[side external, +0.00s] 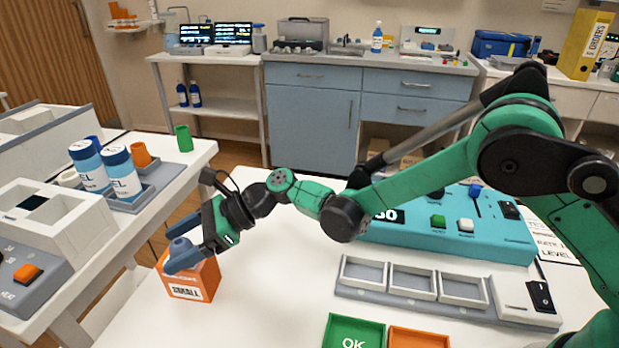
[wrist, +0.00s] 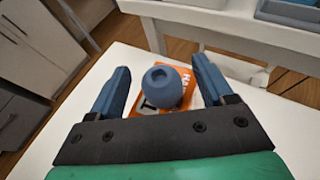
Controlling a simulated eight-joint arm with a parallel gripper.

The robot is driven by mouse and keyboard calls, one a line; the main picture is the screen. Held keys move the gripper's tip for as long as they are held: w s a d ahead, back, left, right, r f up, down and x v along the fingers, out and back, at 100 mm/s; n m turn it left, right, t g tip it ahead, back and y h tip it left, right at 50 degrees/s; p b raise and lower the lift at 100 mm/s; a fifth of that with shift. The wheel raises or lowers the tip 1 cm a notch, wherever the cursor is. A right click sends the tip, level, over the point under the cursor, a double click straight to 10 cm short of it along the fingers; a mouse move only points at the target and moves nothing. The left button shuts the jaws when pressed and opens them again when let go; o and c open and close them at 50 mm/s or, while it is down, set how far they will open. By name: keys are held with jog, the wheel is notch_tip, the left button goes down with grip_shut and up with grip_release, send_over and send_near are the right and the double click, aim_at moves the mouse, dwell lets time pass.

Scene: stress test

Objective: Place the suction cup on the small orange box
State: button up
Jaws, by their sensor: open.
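The small orange box (side external: 192,284) stands at the left end of the white table in the side view, its "SMALL" label facing the camera. The blue, rounded suction cup (wrist: 162,88) sits over the top of the box in the wrist view, with a dimple in its upper end. It appears upright and resting on the box, though its underside is hidden. My gripper (wrist: 160,66) is open, one finger on each side of the cup, with visible gaps. In the side view my gripper (side external: 174,250) is low over the box, and its fingers partly hide the cup.
A teal control panel (side external: 450,232) and a grey tray with white-rimmed compartments (side external: 412,283) lie to the right. Green "OK" (side external: 352,331) and orange (side external: 418,339) bins are at the front. A side bench (side external: 95,265) stands at left across a gap. The table's middle is clear.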

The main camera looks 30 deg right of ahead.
jog(key=s+d+r+n+t+h, duration=0.1)
jog(key=s+d+n+h, duration=0.3)
jog(key=d, duration=0.6)
jog(key=s+d+r+n+t+h, duration=0.2)
jog(key=s+d+n, duration=0.4)
jog(key=d+n, duration=0.3)
jog(key=s+d+r+n+t+h, duration=0.1)
jog(key=s+d+r+n+h, duration=0.2)
jog(key=d, duration=0.8)
jog(key=shift+s+d+r+n+t+h, duration=0.3)
jog(key=shift+s+n+h, duration=0.65)
jog(key=shift+n+h, duration=1.15)
jog(key=shift+f, duration=0.1)
